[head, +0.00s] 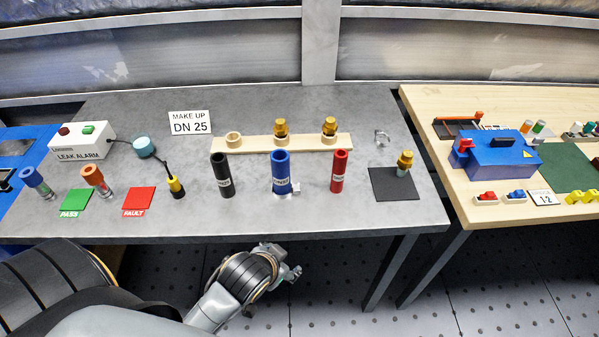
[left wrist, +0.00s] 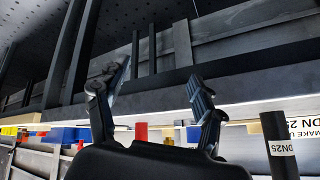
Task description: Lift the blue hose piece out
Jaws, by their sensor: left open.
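The blue hose piece (head: 281,173) stands upright on the grey table in the head view, between a black hose piece (head: 221,174) and a red hose piece (head: 339,171). It has a white label and a small metal part at its foot. My left gripper (head: 290,262) is off the table's front edge, nearer to me than the blue hose piece and apart from it. In the left wrist view its two fingers (left wrist: 155,98) are spread with nothing between them. A black labelled piece (left wrist: 283,150) shows at the right there. My right gripper is not in view.
Behind the hoses, a wooden rack (head: 255,144) holds brass fittings. A dark mat (head: 385,186) with another fitting is at the right. Left are a probe (head: 176,187), red FAULT card (head: 139,201) and green PASS card (head: 75,201). A wooden table (head: 470,213) stands right, across a gap.

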